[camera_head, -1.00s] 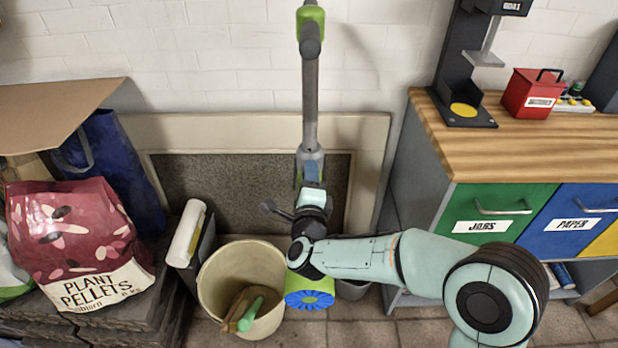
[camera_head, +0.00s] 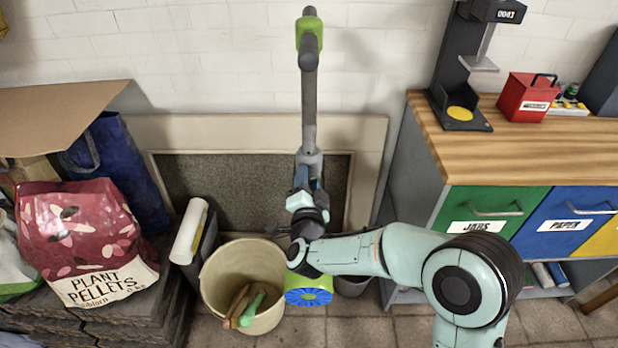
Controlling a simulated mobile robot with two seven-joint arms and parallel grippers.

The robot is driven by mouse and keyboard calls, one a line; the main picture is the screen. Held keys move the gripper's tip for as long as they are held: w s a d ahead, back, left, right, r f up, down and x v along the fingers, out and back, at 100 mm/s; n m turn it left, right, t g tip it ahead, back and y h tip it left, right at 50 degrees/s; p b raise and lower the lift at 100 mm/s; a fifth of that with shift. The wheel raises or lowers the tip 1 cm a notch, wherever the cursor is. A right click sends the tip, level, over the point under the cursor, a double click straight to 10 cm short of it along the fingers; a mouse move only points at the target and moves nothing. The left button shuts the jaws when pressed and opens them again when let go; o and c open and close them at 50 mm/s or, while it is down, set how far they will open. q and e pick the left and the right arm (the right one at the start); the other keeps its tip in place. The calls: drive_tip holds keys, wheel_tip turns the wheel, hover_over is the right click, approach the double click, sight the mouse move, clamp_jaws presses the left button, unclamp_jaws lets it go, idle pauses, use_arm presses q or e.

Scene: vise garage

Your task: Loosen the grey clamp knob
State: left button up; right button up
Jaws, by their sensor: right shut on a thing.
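A long upright tool with a grey shaft (camera_head: 309,110), a green top and a blue-and-green lower end (camera_head: 309,297) stands against the wall. A grey collar (camera_head: 310,158) sits partway down the shaft. My right gripper (camera_head: 307,181) points away from me at the shaft, just below this collar. Its fingers are shut on what appears to be the grey clamp knob, which the fingers and wrist almost wholly hide. My left gripper is not in view.
A beige bucket (camera_head: 218,312) with hand tools stands left of the tool's lower end. A red plant pellets bag (camera_head: 80,232) is further left. A wooden-topped cabinet (camera_head: 550,150) stands to the right, close to my right arm.

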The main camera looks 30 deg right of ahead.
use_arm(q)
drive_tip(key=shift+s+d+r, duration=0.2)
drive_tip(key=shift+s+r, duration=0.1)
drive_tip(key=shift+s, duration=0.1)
use_arm(e)
drive_tip(key=shift+n, duration=0.6)
drive_tip(key=o, duration=1.1)
drive_tip(key=shift+c, duration=0.2)
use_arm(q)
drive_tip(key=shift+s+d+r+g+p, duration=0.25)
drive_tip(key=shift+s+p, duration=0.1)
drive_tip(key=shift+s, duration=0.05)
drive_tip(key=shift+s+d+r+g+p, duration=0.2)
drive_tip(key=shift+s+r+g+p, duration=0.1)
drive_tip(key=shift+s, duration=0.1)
use_arm(e)
drive_tip(key=v, duration=1.3)
drive_tip(key=shift+s, duration=0.2)
drive_tip(key=shift+a+f, duration=0.1)
